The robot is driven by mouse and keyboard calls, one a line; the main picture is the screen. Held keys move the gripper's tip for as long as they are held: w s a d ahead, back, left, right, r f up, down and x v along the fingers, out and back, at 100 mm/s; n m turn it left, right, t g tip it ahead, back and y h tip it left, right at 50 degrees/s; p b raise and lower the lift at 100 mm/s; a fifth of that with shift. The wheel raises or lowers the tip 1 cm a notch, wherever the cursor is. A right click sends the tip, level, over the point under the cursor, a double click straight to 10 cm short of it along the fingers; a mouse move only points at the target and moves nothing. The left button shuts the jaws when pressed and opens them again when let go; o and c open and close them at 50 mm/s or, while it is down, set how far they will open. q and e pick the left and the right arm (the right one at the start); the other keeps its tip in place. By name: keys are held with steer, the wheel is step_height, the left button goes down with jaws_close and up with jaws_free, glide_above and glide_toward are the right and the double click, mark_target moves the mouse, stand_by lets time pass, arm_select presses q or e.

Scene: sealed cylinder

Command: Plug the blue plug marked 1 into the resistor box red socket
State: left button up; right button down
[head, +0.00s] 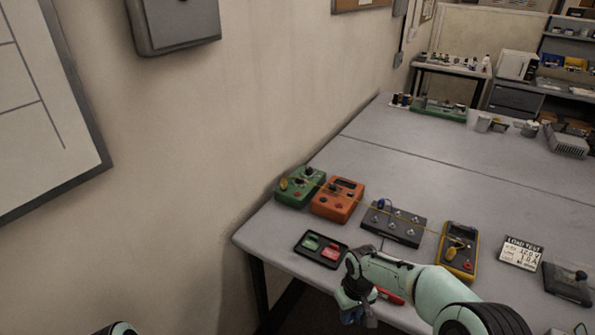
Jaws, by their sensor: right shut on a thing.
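My right gripper (358,308) hangs at the table's front edge, pointing down. It is shut on a small blue plug (350,316), mostly hidden by the fingers; no mark can be read. Another blue plug (382,204) stands on the grey terminal box (408,237). A green box (297,188) with dark knobs and a yellow plug stands at the back left. An orange box (345,196) with a red socket (338,206) is right beside it. Labels are too small to tell which is the resistor box. My left gripper is out of view; only part of my left arm shows.
A yellow multimeter (446,262), a white sign (519,253) and a dark case (567,283) stand to the right. A yellow cable crosses the boxes. A red object lies beneath my right arm.

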steer(key=f+m, duration=0.1)
steer(key=s+f+m, duration=0.1)
steer(key=d+f+m, duration=0.1)
steer(key=shift+s+f+m, duration=0.15)
steer(key=shift+s+m, duration=0.15)
steer(key=shift+s, duration=0.05)
steer(key=shift+a, duration=0.15)
